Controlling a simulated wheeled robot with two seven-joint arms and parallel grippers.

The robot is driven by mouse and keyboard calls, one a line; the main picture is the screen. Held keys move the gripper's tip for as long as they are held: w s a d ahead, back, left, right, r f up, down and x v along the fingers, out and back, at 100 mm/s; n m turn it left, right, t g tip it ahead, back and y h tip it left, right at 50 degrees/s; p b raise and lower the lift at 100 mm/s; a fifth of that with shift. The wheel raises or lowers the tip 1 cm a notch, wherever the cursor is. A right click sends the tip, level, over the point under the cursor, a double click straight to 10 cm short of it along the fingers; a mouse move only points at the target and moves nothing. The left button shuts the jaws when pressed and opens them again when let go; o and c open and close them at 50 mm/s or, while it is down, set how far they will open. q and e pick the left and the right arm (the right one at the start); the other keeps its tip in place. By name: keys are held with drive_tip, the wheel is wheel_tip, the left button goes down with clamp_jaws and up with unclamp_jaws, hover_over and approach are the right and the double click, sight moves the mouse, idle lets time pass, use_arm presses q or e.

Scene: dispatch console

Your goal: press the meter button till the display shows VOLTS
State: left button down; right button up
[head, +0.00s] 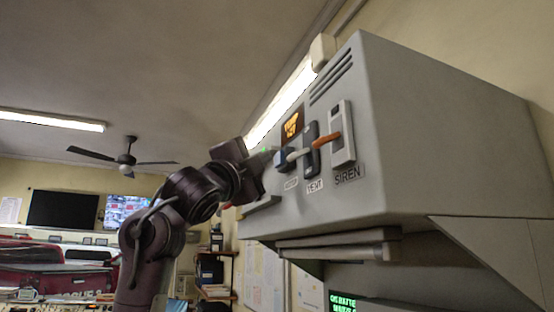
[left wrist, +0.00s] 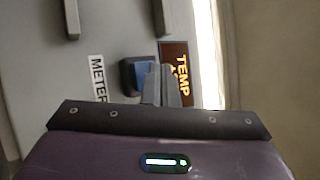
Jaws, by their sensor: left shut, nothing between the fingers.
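The meter button (head: 281,159) is a blue block on the sloping grey console face; it also shows in the left wrist view (left wrist: 141,76) in a dark surround, beside the METER label (left wrist: 98,79). The display (head: 292,124) glows orange above the button. In the left wrist view the display (left wrist: 180,66) reads TEMP, with its lower line hidden behind the fingers. My left gripper (head: 270,154) is shut and empty, its tips right at the button; in the left wrist view the fingers (left wrist: 161,80) overlap the button's edge. I cannot tell whether they touch it. My right gripper is out of view.
A grey ledge (head: 340,245) juts out below. A green-text screen (head: 343,302) sits lower. Open room lies left of the console.

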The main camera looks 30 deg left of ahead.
use_arm(q)
drive_tip(key=shift+w+d, duration=0.15)
drive_tip(key=shift+w, duration=0.05)
drive_tip(key=shift+w+d, duration=0.25)
drive_tip(key=shift+w, duration=0.05)
idle(0.9)
idle(0.4)
drive_tip(key=shift+s+a, duration=0.4)
drive_tip(key=shift+s, duration=0.15)
drive_tip(key=s+a+b, duration=0.1)
drive_tip(key=s+a, duration=0.2)
drive_tip(key=s, duration=0.1)
drive_tip(key=shift+a, duration=0.2)
drive_tip(key=shift+w+d, duration=0.1)
drive_tip(key=shift+w, duration=0.05)
